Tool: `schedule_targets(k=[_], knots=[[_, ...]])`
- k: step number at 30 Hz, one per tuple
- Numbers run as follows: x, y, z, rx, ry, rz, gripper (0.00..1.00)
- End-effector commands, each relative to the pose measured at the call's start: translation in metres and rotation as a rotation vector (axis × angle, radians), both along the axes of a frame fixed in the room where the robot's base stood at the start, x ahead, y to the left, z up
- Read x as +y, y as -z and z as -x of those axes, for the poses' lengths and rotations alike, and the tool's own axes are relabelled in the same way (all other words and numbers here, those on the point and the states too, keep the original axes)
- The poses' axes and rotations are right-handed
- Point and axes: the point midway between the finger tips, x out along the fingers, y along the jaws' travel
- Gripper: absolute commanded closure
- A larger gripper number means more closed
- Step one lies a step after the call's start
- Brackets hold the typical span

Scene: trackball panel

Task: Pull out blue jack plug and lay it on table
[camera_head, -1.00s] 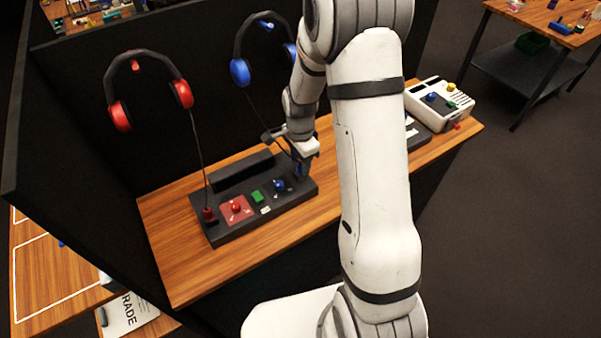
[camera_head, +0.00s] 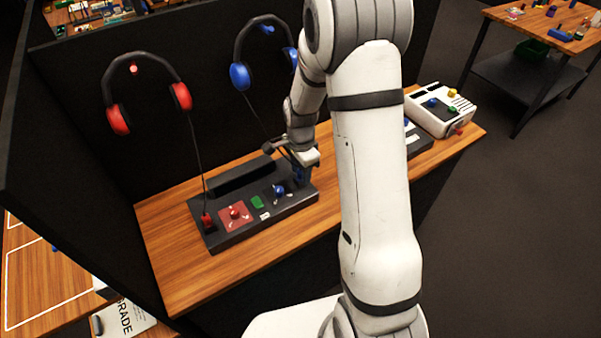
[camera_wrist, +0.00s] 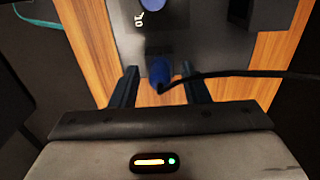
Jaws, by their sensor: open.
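The blue jack plug (camera_wrist: 159,74) stands in the right end of the dark trackball panel (camera_head: 235,238), with its black cable running off to the right in the wrist view. My gripper (camera_wrist: 158,85) is open, with one finger on each side of the plug. From this view I cannot tell whether either finger touches it. In the head view my gripper (camera_head: 301,174) is low over the panel's right end and hides most of the plug. The wooden table (camera_head: 185,285) has bare surface in front of the panel.
A red plug (camera_head: 207,221) sits at the panel's left end. Red (camera_head: 112,118) and blue headphones (camera_head: 240,76) hang on the black back wall. A blue trackball (camera_head: 279,190) is left of my gripper. A white device (camera_head: 440,112) stands at the table's right end.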

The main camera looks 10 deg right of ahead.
Motion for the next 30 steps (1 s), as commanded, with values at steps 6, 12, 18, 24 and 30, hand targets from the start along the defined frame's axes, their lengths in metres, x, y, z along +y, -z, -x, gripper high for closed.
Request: schedule_targets(k=[6,12,18,24,30], knots=[[0.0,-0.0003,-0.0001,0.0,0.0,0.0,0.58],[0.0,-0.0001,0.0,0.0,0.0,0.0,0.58],[0.0,0.0002,0.0001,0.0,0.0,0.0,0.58],[0.0,-0.0003,0.0001,0.0,0.0,0.0,0.6],[0.0,-0.0003,0.0001,0.0,0.0,0.0,0.76]])
